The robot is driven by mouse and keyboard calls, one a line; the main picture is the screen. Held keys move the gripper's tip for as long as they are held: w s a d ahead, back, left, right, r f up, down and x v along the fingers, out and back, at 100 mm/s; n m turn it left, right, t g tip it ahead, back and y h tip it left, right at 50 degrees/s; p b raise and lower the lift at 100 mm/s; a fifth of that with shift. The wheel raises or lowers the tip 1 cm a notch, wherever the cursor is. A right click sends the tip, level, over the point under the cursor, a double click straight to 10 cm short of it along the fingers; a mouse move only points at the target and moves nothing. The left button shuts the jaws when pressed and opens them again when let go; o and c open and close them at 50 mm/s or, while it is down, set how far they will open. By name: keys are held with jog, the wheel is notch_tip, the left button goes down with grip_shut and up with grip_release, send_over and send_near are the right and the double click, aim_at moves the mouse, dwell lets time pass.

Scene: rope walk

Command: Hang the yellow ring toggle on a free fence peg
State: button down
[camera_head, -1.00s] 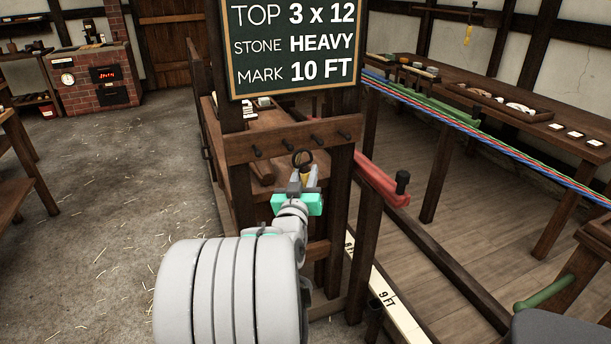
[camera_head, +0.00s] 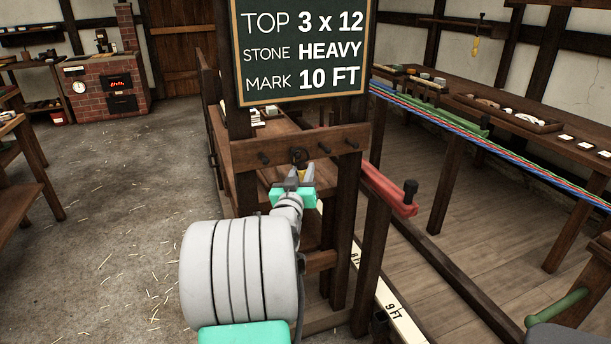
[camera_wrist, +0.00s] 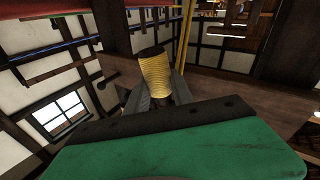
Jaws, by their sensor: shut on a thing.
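The yellow ring toggle has a dark ring (camera_head: 299,156) at its top end. Its yellow wrapped body shows in the wrist view (camera_wrist: 156,76). My gripper (camera_head: 302,178) is shut on this body, with a finger on each side, and holds it ring upward. The wooden peg rail (camera_head: 238,155) carries a row of dark pegs below the chalkboard. The ring overlaps the second peg from the left; I cannot tell whether it is around that peg or in front of it. The leftmost peg (camera_head: 265,159) and the two right pegs (camera_head: 324,148) (camera_head: 352,146) look bare.
The chalkboard (camera_head: 300,52) is just above the rail. A red bar with a black knob (camera_head: 389,190) is to the right. Colored ropes (camera_head: 470,147) stretch across the right side. A wooden bench is behind the rail. Open floor (camera_head: 110,220) lies to the left.

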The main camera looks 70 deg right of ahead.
jog(key=shift+w+d+f, duration=0.2)
jog(key=shift+w+d, duration=0.25)
jog(key=shift+w+d+f+b, duration=0.15)
jog(key=shift+w+f+b, duration=0.05)
jog(key=shift+b, duration=0.85)
jog(key=shift+w, duration=0.15)
